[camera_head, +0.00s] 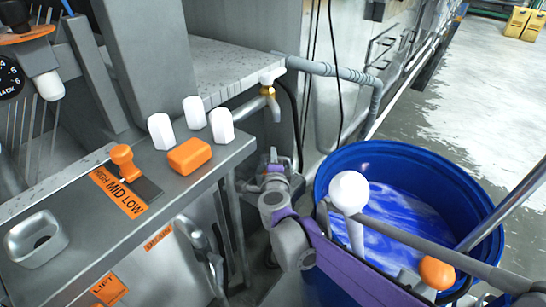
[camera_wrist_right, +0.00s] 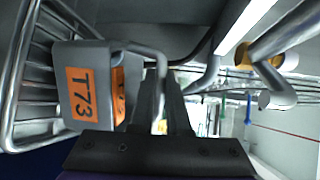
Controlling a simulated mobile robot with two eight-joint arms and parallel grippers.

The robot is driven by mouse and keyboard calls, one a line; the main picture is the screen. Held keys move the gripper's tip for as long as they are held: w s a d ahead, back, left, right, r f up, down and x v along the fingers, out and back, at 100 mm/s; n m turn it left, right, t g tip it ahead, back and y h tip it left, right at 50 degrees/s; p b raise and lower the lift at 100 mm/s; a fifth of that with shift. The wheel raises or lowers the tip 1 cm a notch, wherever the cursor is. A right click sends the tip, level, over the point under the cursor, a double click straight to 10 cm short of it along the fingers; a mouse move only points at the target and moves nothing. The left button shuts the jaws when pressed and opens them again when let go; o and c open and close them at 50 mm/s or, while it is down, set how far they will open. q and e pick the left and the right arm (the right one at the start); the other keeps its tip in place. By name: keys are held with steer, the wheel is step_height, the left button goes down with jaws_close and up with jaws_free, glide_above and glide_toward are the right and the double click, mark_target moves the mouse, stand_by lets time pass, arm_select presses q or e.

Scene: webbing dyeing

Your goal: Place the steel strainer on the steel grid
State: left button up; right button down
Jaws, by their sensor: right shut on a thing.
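In the wrist view my right gripper (camera_wrist_right: 165,100) has its dark fingers close together, shut at a thin bent metal handle (camera_wrist_right: 148,50). The handle runs to a grey metal block with an orange T73 label (camera_wrist_right: 80,90), which I take to be part of the steel strainer. Curved steel bars (camera_wrist_right: 25,80) show left of the block; I cannot tell if they belong to the strainer or the steel grid. In the head view my right gripper (camera_head: 276,168) is small, beside the steel counter, and its fingertips and load are not clear. My left gripper is not in view.
A blue barrel (camera_head: 492,245) holding blue liquid stands right of my arm. A steel control panel (camera_head: 60,200) with white and orange knobs is at left. Pipes (camera_head: 335,68) run along the wall.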

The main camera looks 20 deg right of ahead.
steer(key=c, duration=0.9)
jaws_free()
steer(key=shift+r, duration=0.1)
steer(key=s+a+r+n+y+p, duration=0.1)
steer(key=s+a+n+y, duration=0.4)
steer(key=s, duration=0.4)
steer(key=s+a+r+n+y+p, duration=0.1)
steer(key=s+a+n+y, duration=0.15)
steer(key=s+n, duration=0.5)
steer(key=s+d+f+n+g+h, duration=0.1)
steer(key=s+d+f+n+g, duration=0.1)
steer(key=s+f, duration=0.3)
steer(key=s+d+f+n+g+h, duration=0.1)
steer(key=s+d+f+n+g, duration=0.2)
steer(key=s, duration=0.6)
steer(key=s+d+f+n+g+h, duration=0.1)
steer(key=s+d+f+n+g, duration=0.2)
steer(key=s+f+g, duration=0.3)
steer(key=shift+s+d+f+n+h, duration=0.15)
steer(key=shift+s+f+n+h, duration=0.2)
steer(key=shift+s+f+n, duration=0.35)
